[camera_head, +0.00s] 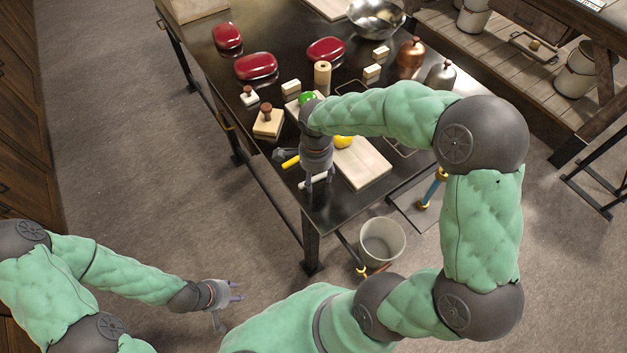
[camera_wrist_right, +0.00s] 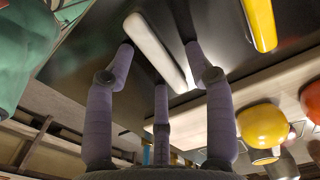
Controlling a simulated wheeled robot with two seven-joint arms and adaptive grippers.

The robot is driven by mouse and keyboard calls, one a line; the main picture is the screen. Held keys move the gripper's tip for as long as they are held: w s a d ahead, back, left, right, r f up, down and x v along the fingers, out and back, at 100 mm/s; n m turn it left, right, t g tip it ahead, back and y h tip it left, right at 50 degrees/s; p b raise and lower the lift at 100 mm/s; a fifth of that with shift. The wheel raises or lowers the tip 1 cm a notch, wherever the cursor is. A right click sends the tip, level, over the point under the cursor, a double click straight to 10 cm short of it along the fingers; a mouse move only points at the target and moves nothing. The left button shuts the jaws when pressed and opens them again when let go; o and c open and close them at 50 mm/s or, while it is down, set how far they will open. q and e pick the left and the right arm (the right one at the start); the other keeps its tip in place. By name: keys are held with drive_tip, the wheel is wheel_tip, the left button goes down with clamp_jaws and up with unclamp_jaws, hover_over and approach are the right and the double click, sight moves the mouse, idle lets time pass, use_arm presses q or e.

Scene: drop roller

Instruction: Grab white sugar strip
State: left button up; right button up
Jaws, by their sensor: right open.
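The white sugar strip (camera_head: 314,181) lies on the dark table near its front corner, partly hidden by my right gripper. My right gripper (camera_head: 320,186) points down over it. In the right wrist view the strip (camera_wrist_right: 156,46) runs between the two upper fingertips of my open right gripper (camera_wrist_right: 160,62). The fingers look apart from the strip; whether any touches the table is unclear. My left gripper (camera_head: 234,293) hangs empty with spread fingers, away from the table at lower left.
A yellow strip (camera_head: 290,162) lies beside the white one, also in the right wrist view (camera_wrist_right: 260,22). A pale board (camera_head: 365,170) with yellow and green round items is right of my gripper. A wooden block with a knob (camera_head: 268,124) stands left. A bucket (camera_head: 382,241) is below the table edge.

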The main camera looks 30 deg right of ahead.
clamp_jaws()
drive_tip(key=shift+r, duration=0.1)
